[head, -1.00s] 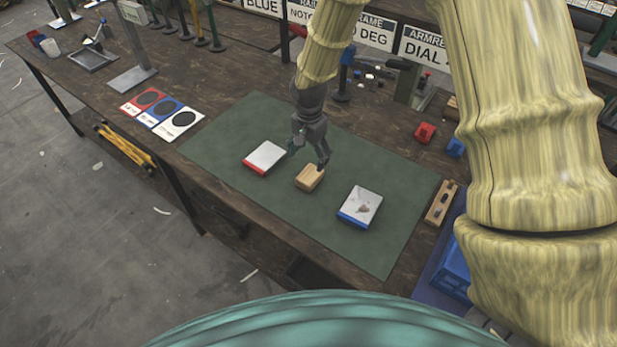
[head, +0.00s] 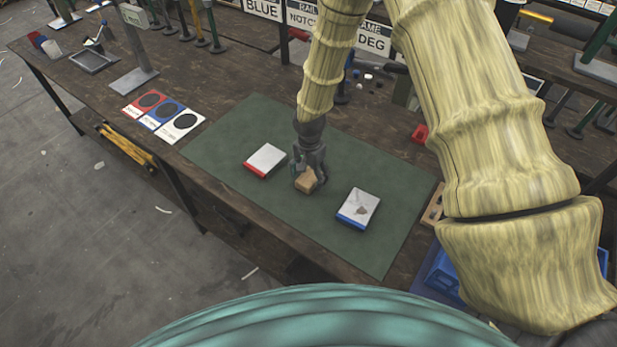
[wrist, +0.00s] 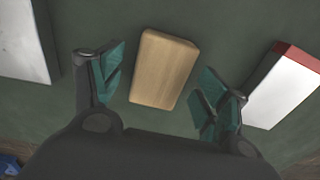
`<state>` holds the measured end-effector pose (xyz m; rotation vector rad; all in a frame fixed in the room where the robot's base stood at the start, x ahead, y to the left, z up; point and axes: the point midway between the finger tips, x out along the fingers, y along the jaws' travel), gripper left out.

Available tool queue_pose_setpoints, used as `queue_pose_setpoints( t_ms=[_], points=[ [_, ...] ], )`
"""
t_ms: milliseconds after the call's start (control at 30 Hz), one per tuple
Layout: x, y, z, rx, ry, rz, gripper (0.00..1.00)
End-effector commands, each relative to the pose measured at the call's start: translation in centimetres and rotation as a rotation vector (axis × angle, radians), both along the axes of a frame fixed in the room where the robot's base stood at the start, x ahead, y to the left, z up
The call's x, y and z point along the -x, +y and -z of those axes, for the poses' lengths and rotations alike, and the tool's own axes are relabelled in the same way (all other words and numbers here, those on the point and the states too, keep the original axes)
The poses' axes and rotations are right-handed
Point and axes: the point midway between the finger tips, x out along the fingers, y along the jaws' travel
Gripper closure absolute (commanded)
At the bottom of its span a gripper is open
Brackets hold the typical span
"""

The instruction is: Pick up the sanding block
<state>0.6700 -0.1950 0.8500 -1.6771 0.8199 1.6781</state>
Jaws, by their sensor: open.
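The sanding block (head: 305,184) is a small light-wood block on the green mat (head: 230,124). In the head view my gripper (head: 308,178) is right at it and partly covers it. In the wrist view the block (wrist: 163,69) lies between and just beyond the teal fingertips of my gripper (wrist: 158,82). The fingers are spread apart, with green mat showing between each finger and the block. The jaws hold nothing.
A white box with a red edge (head: 265,159) lies left of the block, and one with a blue edge (head: 358,207) lies right. Red, blue and white cards (head: 162,115) lie at the mat's left. The front of the mat is clear.

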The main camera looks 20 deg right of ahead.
Motion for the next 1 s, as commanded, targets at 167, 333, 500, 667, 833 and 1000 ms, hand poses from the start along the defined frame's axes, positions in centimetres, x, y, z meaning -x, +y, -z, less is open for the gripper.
queue_pose_setpoints(
  t_ms=[167, 333, 500, 667, 833, 1000],
  points=[
    [0.0, 0.0, 1.1, 0.001, 0.001, 0.0, 0.25],
    [0.0, 0.0, 1.4, 0.0, 0.0, 0.0, 0.25],
    [0.0, 0.0, 1.4, 0.0, 0.0, 0.0, 0.29],
    [0.0, 0.0, 1.4, 0.0, 0.0, -0.001, 0.58],
    [0.0, 0.0, 1.4, 0.0, 0.0, -0.001, 0.75],
    [0.0, 0.0, 1.4, 0.0, 0.0, -0.001, 0.79]
  ],
)
